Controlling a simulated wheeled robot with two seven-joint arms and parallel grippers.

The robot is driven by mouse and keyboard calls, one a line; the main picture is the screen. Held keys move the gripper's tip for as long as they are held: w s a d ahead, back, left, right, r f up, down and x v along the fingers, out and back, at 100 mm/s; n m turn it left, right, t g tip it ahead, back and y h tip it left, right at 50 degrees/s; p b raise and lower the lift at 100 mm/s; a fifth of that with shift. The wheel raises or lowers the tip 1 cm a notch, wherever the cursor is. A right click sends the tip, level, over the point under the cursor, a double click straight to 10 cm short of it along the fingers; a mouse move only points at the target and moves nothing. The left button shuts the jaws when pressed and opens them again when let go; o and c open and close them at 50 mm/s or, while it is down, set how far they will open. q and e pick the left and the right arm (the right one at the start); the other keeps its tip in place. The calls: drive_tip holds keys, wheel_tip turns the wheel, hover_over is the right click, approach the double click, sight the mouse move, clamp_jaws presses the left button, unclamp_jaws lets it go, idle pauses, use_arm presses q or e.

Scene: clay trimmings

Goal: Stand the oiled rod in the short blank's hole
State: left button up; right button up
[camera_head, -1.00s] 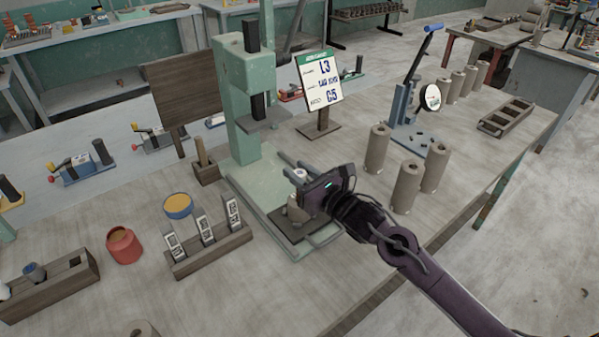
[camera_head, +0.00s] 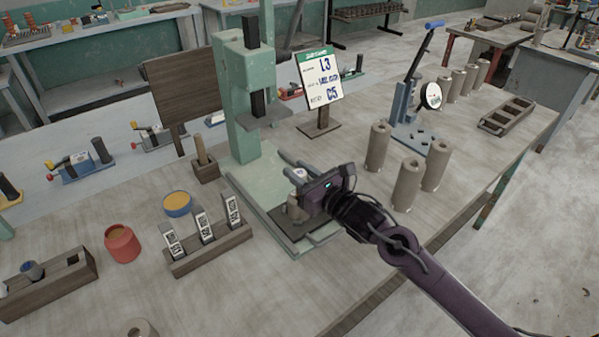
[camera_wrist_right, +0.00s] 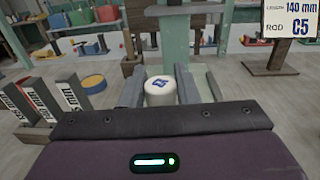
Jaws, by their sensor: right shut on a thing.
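My right gripper (camera_head: 293,172) is shut on a pale rod, whose white end with a blue mark (camera_wrist_right: 160,88) shows between the fingers in the right wrist view. In the head view the gripper is above the green press's base plate. A short clay-coloured blank (camera_head: 297,209) stands on the dark block there, just below the gripper and partly hidden by it. I cannot tell whether the rod's lower end is in the blank's hole or above it. My left gripper is not in view.
The green press column (camera_head: 240,110) rises just behind. A sign (camera_head: 320,80) stands behind it. Tall hollow blanks (camera_head: 407,185) stand to the right. A rack of labelled pieces (camera_head: 210,250), a blue pot (camera_head: 177,203) and a red pot (camera_head: 122,244) are to the left. Another blank (camera_head: 141,329) is at the front edge.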

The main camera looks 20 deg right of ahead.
idle(0.4)
drive_tip(key=o, duration=1)
drive_tip(key=shift+o, duration=0.2)
drive_tip(key=shift+f, duration=0.1)
drive_tip(key=b+v, duration=0.2)
drive_tip(key=v, duration=0.4)
drive_tip(key=shift+s+f, duration=0.1)
drive_tip(key=shift+s, duration=0.05)
drive_tip(key=shift+v, duration=0.8)
